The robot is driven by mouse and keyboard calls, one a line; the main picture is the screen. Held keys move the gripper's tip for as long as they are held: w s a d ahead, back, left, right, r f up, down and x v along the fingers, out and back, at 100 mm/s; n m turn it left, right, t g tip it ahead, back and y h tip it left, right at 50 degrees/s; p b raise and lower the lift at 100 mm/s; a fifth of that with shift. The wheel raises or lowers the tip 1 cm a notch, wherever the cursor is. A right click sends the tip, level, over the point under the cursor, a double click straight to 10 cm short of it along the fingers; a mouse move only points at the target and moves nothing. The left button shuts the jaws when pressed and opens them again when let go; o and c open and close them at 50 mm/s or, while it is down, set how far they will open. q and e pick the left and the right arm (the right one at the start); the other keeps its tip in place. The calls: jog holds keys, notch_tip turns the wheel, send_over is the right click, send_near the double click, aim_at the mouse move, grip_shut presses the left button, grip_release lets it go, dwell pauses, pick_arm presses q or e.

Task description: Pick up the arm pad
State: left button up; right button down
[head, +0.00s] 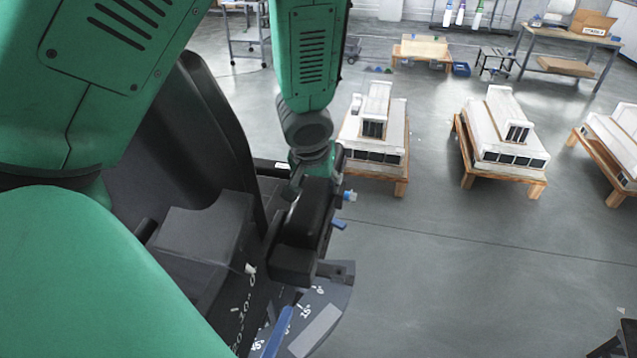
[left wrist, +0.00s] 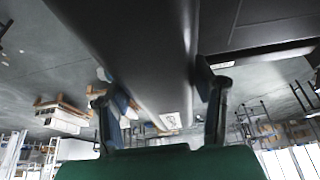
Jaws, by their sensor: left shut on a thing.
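My left gripper (head: 309,172) hangs down at the centre of the head view, over dark equipment. Its two fingers show in the left wrist view (left wrist: 158,85), one on each side of a long black padded piece, which looks like the arm pad (left wrist: 150,45). A small white label is on the pad's near end. The gripper is shut on it. In the head view the pad looks like the dark block (head: 298,238) just below the gripper, partly hidden by it. I cannot tell whether the pad touches the dark equipment beneath. My right gripper is not in view.
Below the pad is a dark plate (head: 338,300) with white angle marks and a blue lever (head: 278,330). White slotted units (head: 505,132) stand on low wooden tables to the right. A workbench (head: 570,45) with a cardboard box stands at the back. Open grey floor lies between.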

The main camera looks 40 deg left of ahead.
pick_arm(q)
jog(key=shift+w, duration=0.1)
jog(key=shift+r+p, duration=0.5)
notch_tip(320, 180, up, 8)
jog(key=p, duration=0.7)
jog(key=shift+f, duration=0.1)
jog(key=shift+r, duration=0.75)
jog(key=shift+a+r, duration=0.1)
jog(key=shift+r, duration=0.05)
jog(key=shift+r, duration=0.35)
notch_tip(320, 180, up, 7)
dwell(0.4)
jog(key=shift+f, duration=0.1)
